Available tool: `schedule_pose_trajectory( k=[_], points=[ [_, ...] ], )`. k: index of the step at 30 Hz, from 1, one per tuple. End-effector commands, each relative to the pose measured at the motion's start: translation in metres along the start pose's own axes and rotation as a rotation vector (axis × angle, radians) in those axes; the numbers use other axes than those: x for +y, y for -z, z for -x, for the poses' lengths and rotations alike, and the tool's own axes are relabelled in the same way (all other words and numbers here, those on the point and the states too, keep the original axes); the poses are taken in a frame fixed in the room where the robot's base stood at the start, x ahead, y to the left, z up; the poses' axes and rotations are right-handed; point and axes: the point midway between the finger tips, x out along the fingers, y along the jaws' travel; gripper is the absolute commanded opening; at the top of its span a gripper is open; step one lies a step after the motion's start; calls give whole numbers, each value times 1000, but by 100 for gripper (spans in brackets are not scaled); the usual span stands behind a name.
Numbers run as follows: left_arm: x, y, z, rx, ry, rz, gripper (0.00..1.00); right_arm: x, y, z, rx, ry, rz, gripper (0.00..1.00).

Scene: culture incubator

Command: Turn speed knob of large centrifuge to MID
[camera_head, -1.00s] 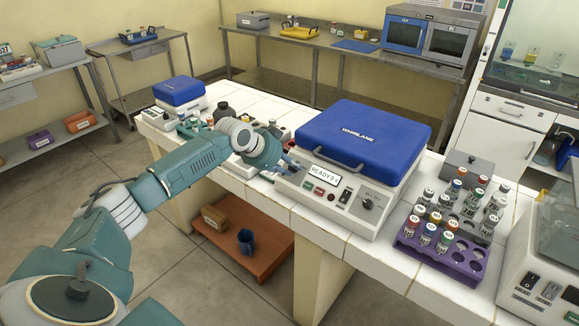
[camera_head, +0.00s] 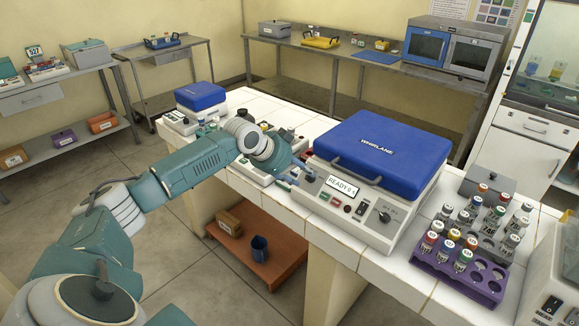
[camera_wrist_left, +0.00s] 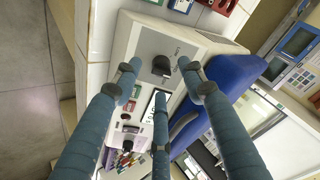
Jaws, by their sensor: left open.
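The large centrifuge (camera_head: 372,160) has a blue shut lid and a pale front panel with a lit display (camera_head: 343,187) reading READY and a number too small to read surely. My right gripper is out of view.
A purple rack (camera_head: 455,272) with several capped tubes stands right of the centrifuge. Another device (camera_head: 560,280) with switches is at the right edge. Smaller equipment, including a blue-lidded unit (camera_head: 200,97), stands behind my left arm. White tile (camera_head: 395,275) in front of the rack is bare.

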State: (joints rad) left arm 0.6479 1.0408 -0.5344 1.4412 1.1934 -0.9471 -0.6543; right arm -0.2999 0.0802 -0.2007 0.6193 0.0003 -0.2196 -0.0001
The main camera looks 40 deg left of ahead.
Motion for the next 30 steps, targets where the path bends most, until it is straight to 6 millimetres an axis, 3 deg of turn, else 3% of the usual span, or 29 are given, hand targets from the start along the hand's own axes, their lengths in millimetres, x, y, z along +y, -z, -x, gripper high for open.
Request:
schedule_pose_trajectory(
  k=[6, 12, 30],
  points=[
    [0, -3, 48, -6, 1, -3, 41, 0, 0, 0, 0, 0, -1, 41],
    [0, -3, 74, -5, 0, 0, 41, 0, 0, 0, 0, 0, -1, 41],
    [0, -2, 81, -4, -1, 1, 41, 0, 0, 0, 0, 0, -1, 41]
  ],
)
